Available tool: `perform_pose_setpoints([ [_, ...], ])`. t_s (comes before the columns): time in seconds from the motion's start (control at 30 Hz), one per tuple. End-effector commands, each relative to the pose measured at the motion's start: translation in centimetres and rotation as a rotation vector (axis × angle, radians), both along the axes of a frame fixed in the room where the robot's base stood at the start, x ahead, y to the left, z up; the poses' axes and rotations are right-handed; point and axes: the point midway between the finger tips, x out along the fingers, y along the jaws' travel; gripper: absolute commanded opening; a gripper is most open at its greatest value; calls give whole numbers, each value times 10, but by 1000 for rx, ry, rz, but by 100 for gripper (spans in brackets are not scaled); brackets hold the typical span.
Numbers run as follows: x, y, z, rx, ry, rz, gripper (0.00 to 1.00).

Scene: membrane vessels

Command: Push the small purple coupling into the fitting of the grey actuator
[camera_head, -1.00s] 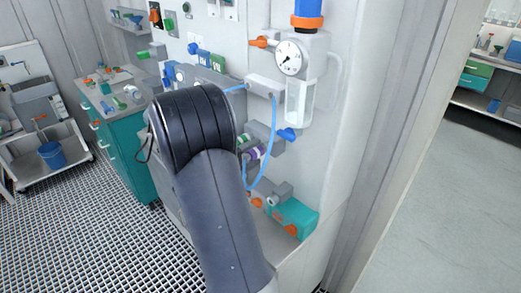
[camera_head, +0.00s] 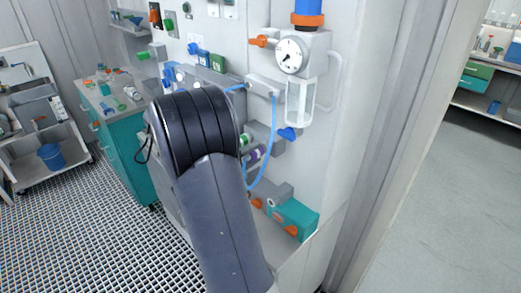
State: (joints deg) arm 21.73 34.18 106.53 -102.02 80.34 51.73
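A small purple coupling (camera_head: 254,154) shows on the wall panel, just right of my arm. It sits at a grey block (camera_head: 275,146) that looks like the actuator; whether it is seated in a fitting there is too small to tell. A green ring (camera_head: 245,139) lies just above and left of it. My dark arm stands in front and hides part of the panel to the left. My gripper is hidden behind my arm, so its position relative to the coupling cannot be seen.
A blue hose (camera_head: 273,130) loops down close to the coupling. A pressure gauge (camera_head: 290,55) hangs above, and a teal box (camera_head: 294,219) sits below. A teal cabinet (camera_head: 128,150) stands left. The grated floor (camera_head: 95,235) at lower left is mostly clear.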

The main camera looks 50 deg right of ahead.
Motion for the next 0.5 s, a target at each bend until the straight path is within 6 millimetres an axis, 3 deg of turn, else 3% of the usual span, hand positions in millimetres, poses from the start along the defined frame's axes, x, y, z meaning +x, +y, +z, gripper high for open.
perform_pose_setpoints([
  [0.4, 0, 0, 0, 0, 0, 0, 1],
  [0.5, 0, 0, 0, 0, 0, 0, 0],
])
